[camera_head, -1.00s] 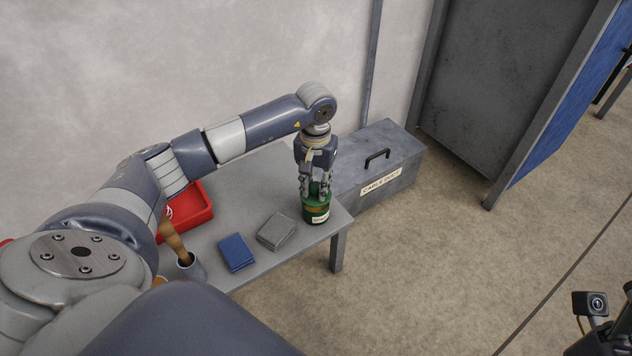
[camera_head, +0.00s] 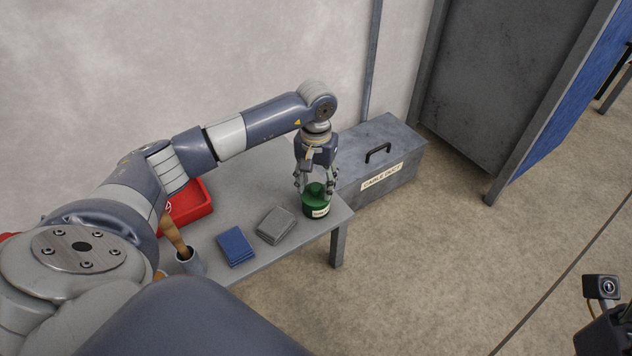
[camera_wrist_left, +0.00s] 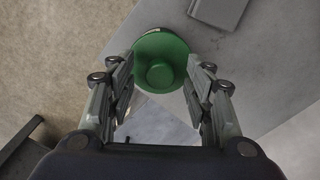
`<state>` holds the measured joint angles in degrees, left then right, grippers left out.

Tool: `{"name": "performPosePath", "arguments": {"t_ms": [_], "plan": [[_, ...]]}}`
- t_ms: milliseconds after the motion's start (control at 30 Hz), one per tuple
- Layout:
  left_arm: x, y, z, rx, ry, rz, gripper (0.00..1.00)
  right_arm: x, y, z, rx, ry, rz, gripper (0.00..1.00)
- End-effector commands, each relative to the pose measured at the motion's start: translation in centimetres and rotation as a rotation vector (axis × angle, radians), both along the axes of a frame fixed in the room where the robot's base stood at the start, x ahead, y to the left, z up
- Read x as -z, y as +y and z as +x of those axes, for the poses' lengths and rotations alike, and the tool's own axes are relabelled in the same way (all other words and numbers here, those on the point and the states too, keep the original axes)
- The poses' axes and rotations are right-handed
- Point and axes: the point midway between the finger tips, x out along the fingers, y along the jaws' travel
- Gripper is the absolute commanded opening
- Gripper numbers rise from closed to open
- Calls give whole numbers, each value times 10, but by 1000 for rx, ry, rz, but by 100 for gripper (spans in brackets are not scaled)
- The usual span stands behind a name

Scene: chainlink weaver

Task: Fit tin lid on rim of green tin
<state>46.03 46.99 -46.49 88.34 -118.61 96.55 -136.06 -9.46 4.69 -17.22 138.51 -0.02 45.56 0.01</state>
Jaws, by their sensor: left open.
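The green tin (camera_head: 317,211) stands upright near the right corner of the grey table and has a pale label. The green tin lid (camera_wrist_left: 177,53), round with a raised knob (camera_wrist_left: 159,75), covers its top. The lid looks seated and roughly level, though the far side of the rim is hidden. My left gripper (camera_head: 314,190) points down just above the lid. In the left wrist view its fingers (camera_wrist_left: 160,88) are spread on either side of the knob, clear of it.
On the table (camera_head: 283,259) are a grey folded cloth (camera_head: 276,225), a blue folded cloth (camera_head: 236,248), a cup with a wooden-handled tool (camera_head: 190,263) and a red tray (camera_head: 192,207). A grey metal box (camera_head: 385,160) labelled cable duct stands beyond the table's right end.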

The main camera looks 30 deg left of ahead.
Motion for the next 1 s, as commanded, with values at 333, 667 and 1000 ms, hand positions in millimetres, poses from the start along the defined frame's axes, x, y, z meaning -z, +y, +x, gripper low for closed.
{"name": "performPosePath", "arguments": {"t_ms": [333, 667, 1000], "plan": [[-41, 0, 2, 0, -5, 0, 47, 0, 0, 0, 0, 2, -2, 57], [-104, 0, 1, 0, -2, 0, 47, 0, 0, 0, 0, 1, 0, 57], [-120, 0, 0, 0, 1, 0, 47, 0, 0, 0, 0, 1, 0, 57]]}}
